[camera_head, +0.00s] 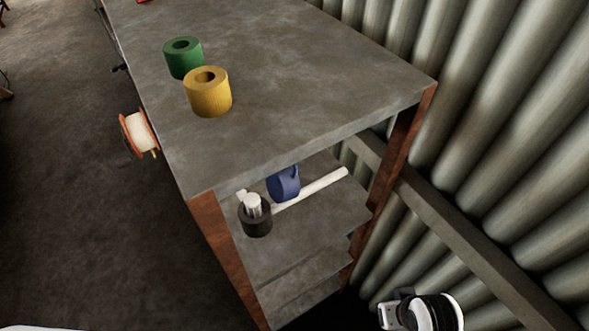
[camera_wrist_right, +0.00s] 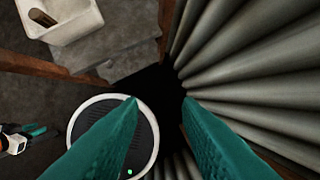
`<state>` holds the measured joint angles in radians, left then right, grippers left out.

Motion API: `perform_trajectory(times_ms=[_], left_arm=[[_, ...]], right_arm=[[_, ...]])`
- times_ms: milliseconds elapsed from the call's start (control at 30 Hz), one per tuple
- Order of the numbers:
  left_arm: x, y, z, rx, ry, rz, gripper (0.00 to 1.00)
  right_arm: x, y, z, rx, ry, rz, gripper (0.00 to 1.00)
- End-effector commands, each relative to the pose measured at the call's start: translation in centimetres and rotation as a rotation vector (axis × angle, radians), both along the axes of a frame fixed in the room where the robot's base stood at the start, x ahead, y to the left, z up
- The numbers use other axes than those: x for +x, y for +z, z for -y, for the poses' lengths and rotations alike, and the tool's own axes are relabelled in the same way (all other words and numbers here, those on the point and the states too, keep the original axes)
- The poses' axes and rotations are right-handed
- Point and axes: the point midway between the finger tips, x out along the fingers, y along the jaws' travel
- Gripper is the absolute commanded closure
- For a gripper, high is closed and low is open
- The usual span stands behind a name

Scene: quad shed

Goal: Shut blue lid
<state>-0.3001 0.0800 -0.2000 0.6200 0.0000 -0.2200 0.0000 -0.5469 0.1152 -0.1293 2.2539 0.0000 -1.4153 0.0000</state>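A blue rounded object (camera_head: 284,184) sits on the shelf under the grey worktop in the head view. It is partly hidden by the worktop edge, and I cannot tell whether it is the blue lid. No other blue thing shows. My right gripper (camera_wrist_right: 160,100) is open in the right wrist view, with two teal fingers apart and nothing between them. It points down beside the corrugated wall. A small teal-fingered gripper (camera_wrist_right: 33,131), apparently my left, shows at the left edge of that view. It is too small to tell open from shut. The head view does not show it.
On the worktop (camera_head: 300,75) stand a green roll (camera_head: 183,59) and a yellow roll (camera_head: 208,92). A dark cylinder (camera_head: 256,219) and a white rod (camera_head: 318,187) lie on the shelf. An orange-rimmed spool (camera_head: 139,134) hangs at the left side. Corrugated wall (camera_head: 490,110) stands right.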

Motion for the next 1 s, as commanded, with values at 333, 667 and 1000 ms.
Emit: perform_trajectory(times_ms=[333, 667, 1000], left_arm=[[0.0, -0.9, 0.0, 0.000, 0.000, 0.000, 0.69], [0.0, -0.9, 0.0, 0.000, 0.000, 0.000, 0.69], [0.0, -0.9, 0.0, 0.000, 0.000, 0.000, 0.69]], right_arm=[[0.9, 6.2, 1.6, -0.042, -0.125, 0.139, 0.69], [9.1, 11.1, 5.5, -0.110, -0.468, 0.688, 0.69], [15.4, 21.1, 0.8, 0.143, -0.357, 1.374, 0.69]])
